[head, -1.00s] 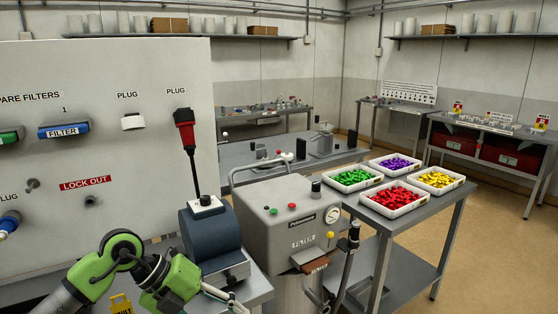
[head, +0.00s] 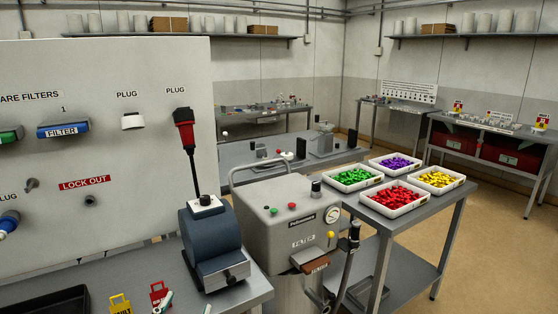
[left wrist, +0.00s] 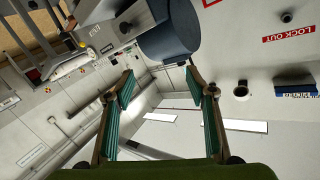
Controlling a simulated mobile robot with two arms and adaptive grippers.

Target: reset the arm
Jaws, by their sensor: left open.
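My left gripper (head: 186,306) shows only as fingertips at the bottom edge of the head view, beside the red tag. In the left wrist view the gripper (left wrist: 160,85) has its two teal-padded fingers spread wide with nothing between them. The rest of my left arm is out of the head view. My right gripper is in neither view.
A blue-grey rounded device (head: 210,240) stands on the bench near the fingertips. A red tag (head: 159,292), a yellow tag (head: 120,303) and a black tray (head: 45,303) are at the bottom left. A grey machine (head: 285,225) stands to the right.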

